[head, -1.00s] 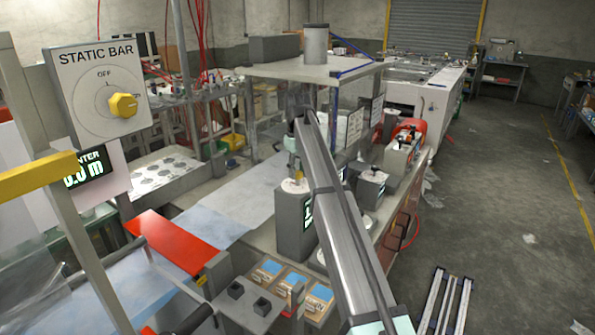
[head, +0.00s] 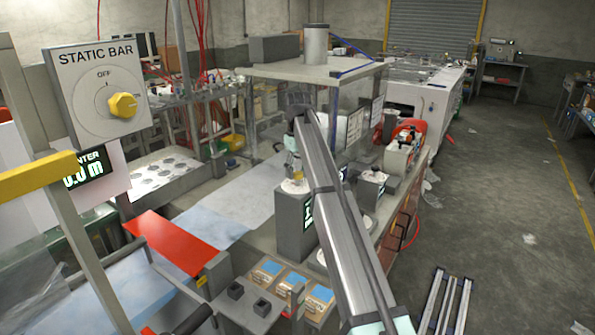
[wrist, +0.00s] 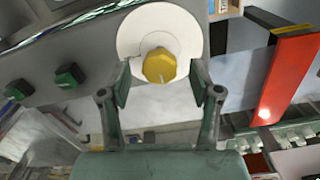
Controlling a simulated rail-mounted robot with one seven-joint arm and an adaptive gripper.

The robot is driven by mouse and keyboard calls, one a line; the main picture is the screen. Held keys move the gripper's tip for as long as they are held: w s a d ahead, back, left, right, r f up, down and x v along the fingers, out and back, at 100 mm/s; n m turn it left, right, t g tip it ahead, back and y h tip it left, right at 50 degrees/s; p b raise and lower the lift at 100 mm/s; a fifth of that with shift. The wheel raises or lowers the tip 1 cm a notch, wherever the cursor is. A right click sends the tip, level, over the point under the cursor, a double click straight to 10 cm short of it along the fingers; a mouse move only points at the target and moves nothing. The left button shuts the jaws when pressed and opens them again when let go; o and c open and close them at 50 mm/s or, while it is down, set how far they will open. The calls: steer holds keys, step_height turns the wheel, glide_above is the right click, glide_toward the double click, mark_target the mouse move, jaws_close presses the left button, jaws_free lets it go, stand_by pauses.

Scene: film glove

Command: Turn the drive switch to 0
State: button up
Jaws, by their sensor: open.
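A yellow faceted knob (wrist: 160,66) sits on a round white dial (wrist: 133,34) in the wrist view. I cannot read any marks on the dial. My gripper (wrist: 160,84) is open, with one green finger on each side below the knob. Gaps show between the fingers and the knob, so it is not held. In the head view my gripper (head: 292,160) points down over a white disc (head: 294,187) on top of a grey box (head: 293,225). The knob there is small and mostly hidden by the gripper.
A STATIC BAR panel (head: 88,70) with another yellow knob (head: 123,105) stands at the left. Two dark green buttons (wrist: 69,74) sit left of the dial. Open floor (head: 490,220) is at the right.

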mark_target(298, 172)
step_height(298, 172, up, 12)
steer(key=shift+f, duration=0.25)
stand_by(0.4)
